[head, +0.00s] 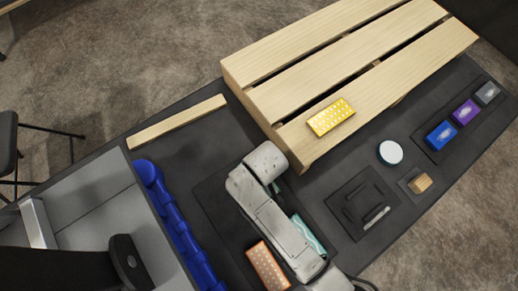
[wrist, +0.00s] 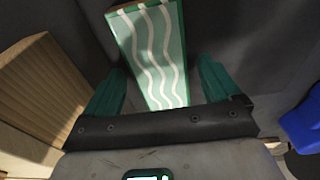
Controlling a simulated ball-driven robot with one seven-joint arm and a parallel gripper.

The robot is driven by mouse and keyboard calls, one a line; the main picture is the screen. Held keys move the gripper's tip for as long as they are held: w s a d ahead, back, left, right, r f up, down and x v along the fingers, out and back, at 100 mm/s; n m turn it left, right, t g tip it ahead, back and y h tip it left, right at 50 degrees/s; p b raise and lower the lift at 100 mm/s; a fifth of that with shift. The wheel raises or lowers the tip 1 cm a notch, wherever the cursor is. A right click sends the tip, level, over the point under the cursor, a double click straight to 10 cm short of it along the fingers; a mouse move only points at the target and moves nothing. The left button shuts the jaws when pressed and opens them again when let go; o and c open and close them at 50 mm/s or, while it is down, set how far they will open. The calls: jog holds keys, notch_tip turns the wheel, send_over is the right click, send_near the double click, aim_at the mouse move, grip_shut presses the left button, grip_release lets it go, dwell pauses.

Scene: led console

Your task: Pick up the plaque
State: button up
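The likely plaque is a flat teal-green piece with pale wavy lines (wrist: 152,50) in the wrist view. It lies on the dark surface, its near end between my fingers in the picture. In the head view a teal piece (head: 309,236), probably the same one, shows beside my arm, which partly hides it. My gripper (wrist: 160,68) is open, its two green fingers apart on either side of the near part of the plaque. I cannot tell whether either finger touches it. The head view hides the fingers behind my arm.
An orange dotted block (head: 268,266) lies beside my arm. A slatted wooden platform (head: 345,60) holds a yellow dotted block (head: 331,117). A ridged blue piece (head: 178,225) stands left. A white round piece (head: 390,152), a blue block (head: 441,135) and a purple block (head: 465,112) sit right.

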jog(key=c, duration=1.1)
jog(key=shift+r, duration=0.15)
